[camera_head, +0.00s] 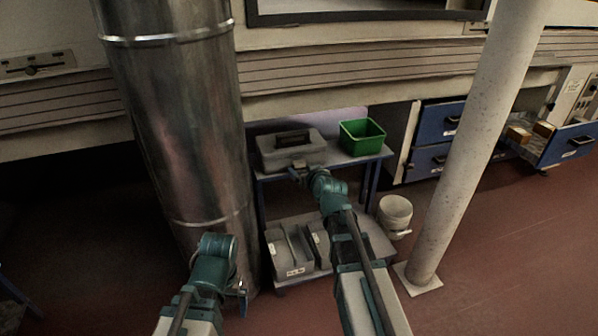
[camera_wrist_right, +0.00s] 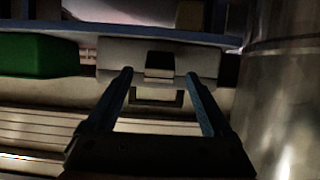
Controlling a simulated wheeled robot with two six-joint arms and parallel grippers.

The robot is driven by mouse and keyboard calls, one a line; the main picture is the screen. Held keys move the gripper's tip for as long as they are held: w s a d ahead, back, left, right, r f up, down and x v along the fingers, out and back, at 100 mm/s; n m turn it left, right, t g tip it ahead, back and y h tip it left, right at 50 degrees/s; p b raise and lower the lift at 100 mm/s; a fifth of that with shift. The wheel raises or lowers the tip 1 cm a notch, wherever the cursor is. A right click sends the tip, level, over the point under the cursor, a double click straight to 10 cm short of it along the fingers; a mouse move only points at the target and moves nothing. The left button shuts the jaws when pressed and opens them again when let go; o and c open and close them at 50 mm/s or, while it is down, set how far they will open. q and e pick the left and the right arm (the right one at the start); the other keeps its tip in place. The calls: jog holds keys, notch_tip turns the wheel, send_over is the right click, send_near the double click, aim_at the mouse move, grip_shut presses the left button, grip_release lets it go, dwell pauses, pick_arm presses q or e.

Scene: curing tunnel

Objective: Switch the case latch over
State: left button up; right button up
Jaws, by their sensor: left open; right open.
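The grey case (camera_head: 318,152) sits on the top shelf of a small blue-framed cart, with a dark handle (camera_head: 293,139) on its lid. In the right wrist view, which looks upside down, the case (camera_wrist_right: 205,58) lies ahead of the fingers. A small dark block, apparently the latch (camera_wrist_right: 160,66), is on its front, between the two fingers in the picture. My right gripper (camera_head: 299,168) is open at the case's front; it also shows in the wrist view (camera_wrist_right: 158,75). I cannot tell if it touches. My left gripper (camera_head: 243,297) is open, low by the metal pipe, far from the case.
A green bin (camera_head: 362,138) stands right of the case on the cart's top shelf (camera_head: 345,160). Grey containers (camera_head: 289,252) stand on the lower shelf. A thick metal pipe (camera_head: 185,110) is close left, a pale post (camera_head: 470,130) right. A white bucket (camera_head: 395,212) is on the floor.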

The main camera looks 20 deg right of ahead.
aim_at(298, 159)
jog(key=shift+b+x, duration=0.75)
jog(key=shift+x, duration=1.95)
grip_shut()
jog(key=shift+r+p, duration=0.2)
jog(key=shift+p, duration=0.4)
jog(key=g+p, duration=0.2)
jog(key=p, duration=0.1)
jog(key=w+r+g+p, duration=0.1)
jog(key=g+p, duration=0.1)
jog(key=p, duration=0.2)
jog(key=g+p, duration=0.3)
jog(key=p, duration=0.1)
jog(key=shift+w+r, duration=0.2)
jog(key=shift+w, duration=0.05)
jog(key=shift+w+g+p, duration=0.1)
jog(key=shift+g+p, duration=0.85)
jog(key=shift+g, duration=0.55)
jog(key=shift+f, duration=0.1)
